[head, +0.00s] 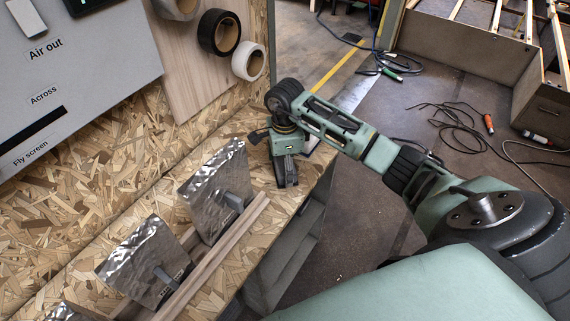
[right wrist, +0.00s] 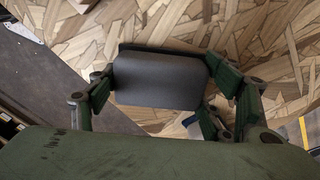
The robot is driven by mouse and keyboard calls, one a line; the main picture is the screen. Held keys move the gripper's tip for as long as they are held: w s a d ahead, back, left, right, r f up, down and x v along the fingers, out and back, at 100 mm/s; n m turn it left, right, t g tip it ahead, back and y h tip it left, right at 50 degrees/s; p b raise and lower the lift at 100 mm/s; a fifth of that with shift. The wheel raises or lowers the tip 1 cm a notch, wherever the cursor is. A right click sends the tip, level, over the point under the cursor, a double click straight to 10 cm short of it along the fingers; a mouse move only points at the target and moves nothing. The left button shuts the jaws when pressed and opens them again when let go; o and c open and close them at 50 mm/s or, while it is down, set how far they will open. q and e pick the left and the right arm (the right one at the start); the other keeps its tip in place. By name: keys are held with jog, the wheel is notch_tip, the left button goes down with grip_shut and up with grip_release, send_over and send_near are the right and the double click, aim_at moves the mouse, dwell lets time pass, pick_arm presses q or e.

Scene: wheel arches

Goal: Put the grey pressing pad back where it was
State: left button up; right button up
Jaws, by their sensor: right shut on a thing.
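The grey pressing pad (right wrist: 160,78) shows in the right wrist view as a smooth, dark grey block with rounded edges. My right gripper (right wrist: 168,72) is shut on it, with a green finger on each side. In the head view my right gripper (head: 286,172) points down over the right end of the chipboard bench. There I cannot clearly tell the pad from the dark fingers. In the wrist view the pad is over the chipboard surface; I cannot tell if it touches. My left gripper is not in view.
Tape rolls (head: 219,32) are on a pale board behind. A grey labelled panel (head: 70,70) stands at upper left. Cables (head: 462,125) lie on the floor.

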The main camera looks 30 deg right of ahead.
jog(key=o, duration=1.1)
jog(key=shift+f, duration=0.1)
jog(key=shift+o, duration=0.2)
jog(key=shift+r, duration=0.35)
notch_tip(320, 180, up, 12)
jog(key=b, duration=0.2)
jog(key=shift+f, duration=0.15)
